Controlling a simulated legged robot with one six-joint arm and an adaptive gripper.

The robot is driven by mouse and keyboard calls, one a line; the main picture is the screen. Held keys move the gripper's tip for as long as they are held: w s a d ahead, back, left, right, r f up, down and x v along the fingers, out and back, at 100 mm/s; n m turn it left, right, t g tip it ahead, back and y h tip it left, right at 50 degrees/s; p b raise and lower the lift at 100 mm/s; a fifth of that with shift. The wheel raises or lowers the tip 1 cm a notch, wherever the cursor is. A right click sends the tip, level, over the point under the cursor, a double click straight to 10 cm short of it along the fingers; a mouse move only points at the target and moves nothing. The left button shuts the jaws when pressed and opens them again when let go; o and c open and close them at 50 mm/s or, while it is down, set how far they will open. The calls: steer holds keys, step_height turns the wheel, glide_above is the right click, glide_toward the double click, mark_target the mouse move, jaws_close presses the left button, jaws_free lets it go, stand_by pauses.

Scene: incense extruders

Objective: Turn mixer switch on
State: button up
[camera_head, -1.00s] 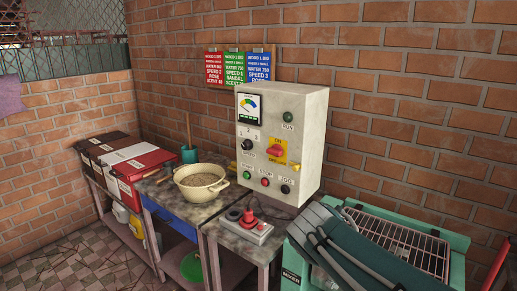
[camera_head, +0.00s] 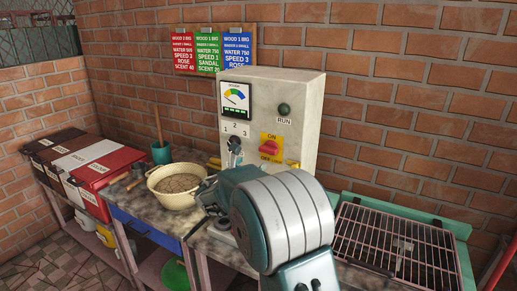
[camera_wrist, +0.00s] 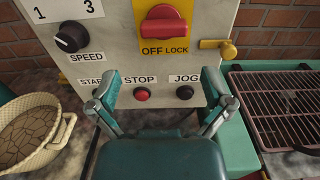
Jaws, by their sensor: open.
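The grey control box (camera_head: 290,95) stands against the brick wall. Its red rotary switch (camera_head: 268,147) sits on a yellow plate between ON and OFF LOCK labels. In the wrist view the red switch (camera_wrist: 162,27) is at the top centre, its handle lying roughly level. My gripper (camera_wrist: 167,97) is open and empty, its fingers spread below the switch and apart from it. The STOP button (camera_wrist: 142,95) and JOG button (camera_wrist: 184,92) show between the fingers. In the head view my arm hides the lower box and most of the gripper.
A cream bowl of brown powder (camera_head: 176,184) stands left of the box, and it also shows in the wrist view (camera_wrist: 30,130). A green machine with a wire rack (camera_head: 395,245) is at the right. A speed knob (camera_wrist: 71,38) is left of the switch. A yellow latch (camera_wrist: 217,45) sticks out at right.

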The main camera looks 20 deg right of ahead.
mark_target(266, 151)
steer(key=x, duration=0.9)
steer(key=shift+w+d, duration=0.2)
steer(key=shift+d, duration=0.1)
steer(key=shift+w+d, duration=0.1)
steer(key=shift+d, duration=0.3)
steer(key=c, duration=0.8)
